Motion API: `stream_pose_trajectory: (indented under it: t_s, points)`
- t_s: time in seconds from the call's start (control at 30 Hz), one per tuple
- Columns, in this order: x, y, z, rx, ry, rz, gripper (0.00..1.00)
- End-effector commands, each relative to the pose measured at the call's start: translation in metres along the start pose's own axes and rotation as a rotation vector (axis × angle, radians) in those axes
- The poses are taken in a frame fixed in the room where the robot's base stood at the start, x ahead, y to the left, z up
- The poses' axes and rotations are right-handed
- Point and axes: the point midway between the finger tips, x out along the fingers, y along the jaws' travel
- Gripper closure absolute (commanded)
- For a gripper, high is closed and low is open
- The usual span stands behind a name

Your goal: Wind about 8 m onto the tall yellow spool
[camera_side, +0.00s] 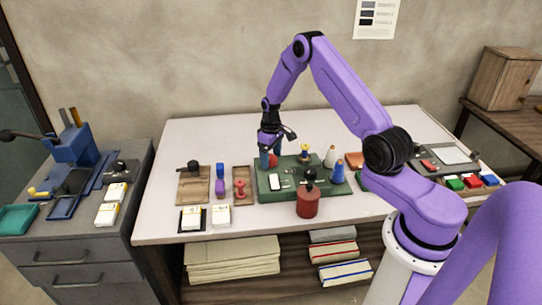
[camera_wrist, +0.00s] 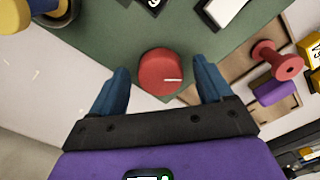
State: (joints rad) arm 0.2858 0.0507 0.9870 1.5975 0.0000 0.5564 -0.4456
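A yellow spool-like piece also shows at the top left of the wrist view (camera_wrist: 15,15), partly cut off. A round red knob (camera_side: 272,160) with a white mark on its top sits at the board's back left. My gripper (camera_side: 271,154) is over the red knob. In the wrist view the knob (camera_wrist: 160,70) lies between my two blue fingers (camera_wrist: 160,88), with a gap on each side. No thread is clear to see.
A white cone (camera_side: 330,156) and a blue cone (camera_side: 338,174) stand right of the yellow spool. A dark red container (camera_side: 307,203) stands at the board's front. A red spool (camera_side: 240,190) and a purple spool (camera_side: 220,187) are left. The table's back left is clear.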

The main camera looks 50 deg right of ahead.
Motion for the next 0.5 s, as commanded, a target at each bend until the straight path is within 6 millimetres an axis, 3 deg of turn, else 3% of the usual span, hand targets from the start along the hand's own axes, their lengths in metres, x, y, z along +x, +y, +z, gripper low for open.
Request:
stream_pose_trajectory:
  t_s: [0.03,0.17,0.5]
  points:
    - [-0.0001,0.0000,0.0000,0.000,0.000,0.000,0.36]
    - [-0.0002,0.0000,0.0000,0.000,0.000,0.000,0.77]
    - [-0.0004,-0.0009,-0.0001,0.134,-0.001,0.000,0.76]
